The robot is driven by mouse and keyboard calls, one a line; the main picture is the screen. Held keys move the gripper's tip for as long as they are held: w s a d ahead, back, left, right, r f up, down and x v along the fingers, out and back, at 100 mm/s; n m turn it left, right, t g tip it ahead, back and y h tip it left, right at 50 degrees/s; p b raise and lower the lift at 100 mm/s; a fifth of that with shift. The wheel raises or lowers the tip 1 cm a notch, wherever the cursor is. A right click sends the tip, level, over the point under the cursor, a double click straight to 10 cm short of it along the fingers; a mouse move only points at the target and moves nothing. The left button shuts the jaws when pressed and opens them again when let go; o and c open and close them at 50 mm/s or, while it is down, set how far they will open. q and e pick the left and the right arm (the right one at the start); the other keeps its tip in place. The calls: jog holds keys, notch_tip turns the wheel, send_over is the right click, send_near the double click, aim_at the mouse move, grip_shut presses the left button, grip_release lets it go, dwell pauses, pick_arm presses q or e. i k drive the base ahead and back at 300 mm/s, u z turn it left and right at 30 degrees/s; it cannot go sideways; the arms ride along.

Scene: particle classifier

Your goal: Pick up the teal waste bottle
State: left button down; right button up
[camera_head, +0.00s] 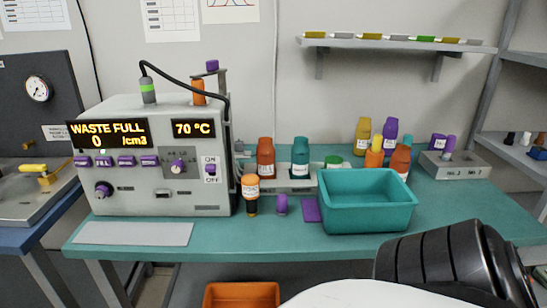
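A teal bottle (300,152) with a white label stands upright at the back of the teal bench, in a pale holder beside the particle classifier. An orange bottle (265,152) stands just left of it, apart from it. The teal bottle's lower end is partly hidden in the holder. Neither of my grippers is in view.
The classifier (160,190) stands on the left of the bench and its display reads "WASTE FULL". A teal bin (367,217) stands right of centre, in front of several bottles. An orange-capped bottle (251,190), a small purple-capped vial (281,204) and a purple pad (311,210) lie nearer the front.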

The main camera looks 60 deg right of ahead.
aim_at(300, 149)
jog(key=z, duration=0.55)
jog(key=i, duration=0.8)
jog(key=z, duration=0.8)
